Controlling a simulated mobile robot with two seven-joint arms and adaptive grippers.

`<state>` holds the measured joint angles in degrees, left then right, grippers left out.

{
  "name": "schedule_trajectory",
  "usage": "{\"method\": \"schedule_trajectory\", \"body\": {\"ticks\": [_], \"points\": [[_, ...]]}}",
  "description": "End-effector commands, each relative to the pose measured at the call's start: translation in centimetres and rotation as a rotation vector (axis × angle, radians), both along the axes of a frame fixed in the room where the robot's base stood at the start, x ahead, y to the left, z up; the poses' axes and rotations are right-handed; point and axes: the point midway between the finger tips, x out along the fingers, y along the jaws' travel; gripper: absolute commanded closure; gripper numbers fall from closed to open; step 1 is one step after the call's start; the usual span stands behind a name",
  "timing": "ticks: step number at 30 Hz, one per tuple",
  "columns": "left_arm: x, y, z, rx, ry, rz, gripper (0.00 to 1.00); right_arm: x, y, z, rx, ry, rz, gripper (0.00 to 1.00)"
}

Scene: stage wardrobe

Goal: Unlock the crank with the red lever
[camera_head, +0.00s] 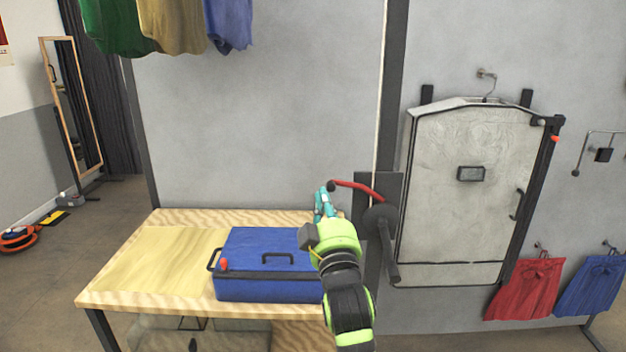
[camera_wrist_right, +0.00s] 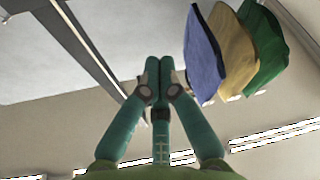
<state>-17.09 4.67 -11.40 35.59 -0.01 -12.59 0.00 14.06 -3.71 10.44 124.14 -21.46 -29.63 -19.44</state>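The red lever (camera_head: 357,187) reaches left from the dark wall plate, its knobbed end close to my right fingertips. The dark crank (camera_head: 386,245) sits just below and right of it, its handle pointing down. My right gripper (camera_head: 323,194) points upward beside the lever's knob; I cannot tell from the head view whether they touch. In the wrist view its teal fingers (camera_wrist_right: 158,68) meet at the tips, with nothing visible between them. My left gripper is out of view.
A blue case (camera_head: 265,240) lies on the wooden table (camera_head: 155,292), behind and left of my right arm. A white cabinet (camera_head: 465,135) hangs on the wall at right. Colored garments hang overhead (camera_head: 175,22).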

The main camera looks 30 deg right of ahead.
Motion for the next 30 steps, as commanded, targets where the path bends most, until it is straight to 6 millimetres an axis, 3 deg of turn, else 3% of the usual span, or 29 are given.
{"method": "schedule_trajectory", "body": {"ticks": [11, 27, 30], "points": [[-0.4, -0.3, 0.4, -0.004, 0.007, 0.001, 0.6, 0.6, -0.2, 0.3, 0.0, 0.002, 0.001, 1.0], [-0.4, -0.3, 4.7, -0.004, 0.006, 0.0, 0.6, 9.2, -3.7, 3.4, 0.002, 0.003, 0.002, 1.0], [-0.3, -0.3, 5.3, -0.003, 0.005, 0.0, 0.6, 8.5, -4.4, 1.3, 0.002, 0.009, 0.002, 1.0]]}}
